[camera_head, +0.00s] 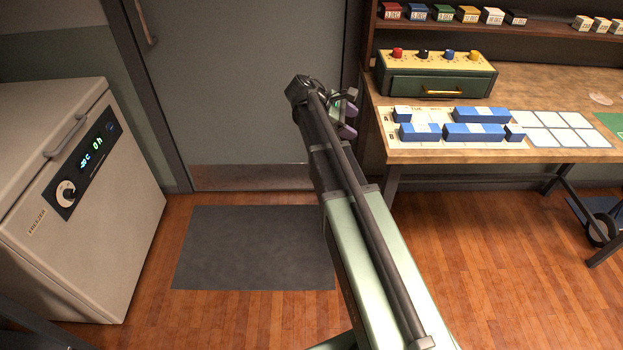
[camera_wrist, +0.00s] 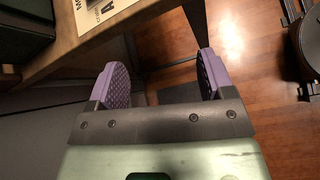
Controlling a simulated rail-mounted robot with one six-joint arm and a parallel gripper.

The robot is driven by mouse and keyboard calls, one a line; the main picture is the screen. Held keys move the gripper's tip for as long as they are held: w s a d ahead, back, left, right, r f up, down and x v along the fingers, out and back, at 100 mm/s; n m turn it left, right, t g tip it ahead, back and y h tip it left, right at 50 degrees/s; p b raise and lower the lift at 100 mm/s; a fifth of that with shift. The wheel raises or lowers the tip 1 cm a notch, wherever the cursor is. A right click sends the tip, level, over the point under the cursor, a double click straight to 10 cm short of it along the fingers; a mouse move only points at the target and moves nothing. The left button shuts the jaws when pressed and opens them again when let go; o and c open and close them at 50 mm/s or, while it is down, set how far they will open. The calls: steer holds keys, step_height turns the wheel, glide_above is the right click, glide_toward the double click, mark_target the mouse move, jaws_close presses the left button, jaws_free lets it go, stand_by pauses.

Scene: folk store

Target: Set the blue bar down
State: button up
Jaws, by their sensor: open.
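Several blue bars with white middles lie on a white mat on the wooden bench at the right in the head view. One long blue bar (camera_head: 482,115) is in the back row. A shorter blue bar (camera_head: 420,132) and another long one (camera_head: 474,132) lie in the front row. Small blue blocks lie at the back left (camera_head: 402,113) and front right (camera_head: 514,131). My gripper (camera_head: 346,112) is left of the bench, apart from the bars. In the wrist view its purple pads (camera_wrist: 162,85) are spread with nothing between them.
The bench's front edge (camera_head: 500,155) is close to the right of my gripper. A green drawer box (camera_head: 437,75) with coloured knobs stands behind the bars. White squares (camera_head: 560,128) on the mat's right are empty. A freezer (camera_head: 75,190) stands at the left.

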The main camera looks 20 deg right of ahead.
steer(key=s+a+f+m+t+y, duration=0.1)
steer(key=s+a+f+m+y, duration=0.1)
steer(key=s+a, duration=0.4)
steer(key=s+a+f+m+t+y, duration=0.1)
steer(key=s+a+m+y, duration=0.3)
steer(key=a, duration=0.5)
steer(key=s+a+f+m+t+y, duration=0.1)
steer(key=s+a+f+m+y, duration=0.2)
steer(key=s+a, duration=0.5)
steer(key=shift+s+a+f+m+y, duration=0.15)
steer(key=shift+s+f+m+y, duration=0.2)
steer(key=shift+m, duration=0.55)
